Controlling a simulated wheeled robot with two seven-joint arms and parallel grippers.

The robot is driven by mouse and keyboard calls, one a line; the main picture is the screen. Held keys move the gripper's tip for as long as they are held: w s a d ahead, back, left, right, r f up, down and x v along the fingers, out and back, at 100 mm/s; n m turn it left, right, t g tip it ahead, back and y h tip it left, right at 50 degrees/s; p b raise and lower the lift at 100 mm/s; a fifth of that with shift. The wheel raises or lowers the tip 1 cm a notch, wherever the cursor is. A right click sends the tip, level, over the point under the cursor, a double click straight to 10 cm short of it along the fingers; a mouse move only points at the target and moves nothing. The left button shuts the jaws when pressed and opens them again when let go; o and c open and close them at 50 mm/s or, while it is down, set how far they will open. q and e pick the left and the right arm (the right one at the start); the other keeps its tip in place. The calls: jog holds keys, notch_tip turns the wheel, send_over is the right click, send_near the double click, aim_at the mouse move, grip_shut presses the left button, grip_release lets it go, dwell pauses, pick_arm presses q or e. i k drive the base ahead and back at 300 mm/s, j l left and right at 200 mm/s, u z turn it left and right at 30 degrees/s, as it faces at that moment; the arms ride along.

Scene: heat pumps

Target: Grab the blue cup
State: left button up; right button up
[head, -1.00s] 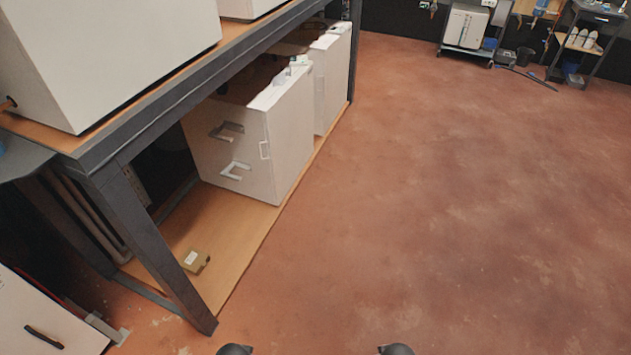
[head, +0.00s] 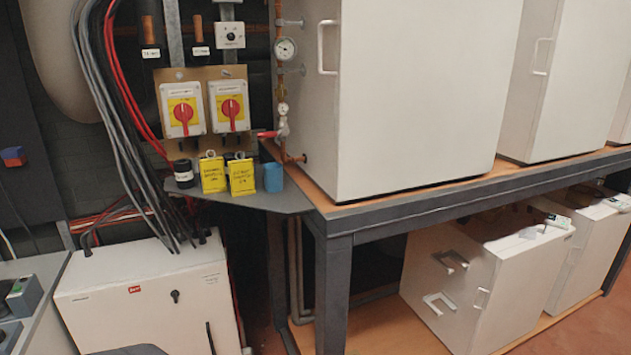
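The blue cup (head: 273,177) stands upright on a small grey corner shelf (head: 262,199) left of centre. It is just right of two yellow tags and close to the copper pipe and the corner of the large white cabinet. Its front shows clear. Neither of my grippers shows in the head view, so nothing is seen near the cup.
Two yellow tags (head: 242,177) and a black round item (head: 183,173) share the shelf. A red-handled valve (head: 272,134) hangs just above the cup. A large white cabinet (head: 420,100) stands right. A white box (head: 150,295) stands below left, with cables above.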

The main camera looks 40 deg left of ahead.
aim_at(273, 172)
jog(key=u, duration=1.7)
jog(key=i+l+u, duration=0.15)
jog(key=l, duration=0.45)
jog(key=l+u, duration=0.1)
jog(key=l, duration=0.45)
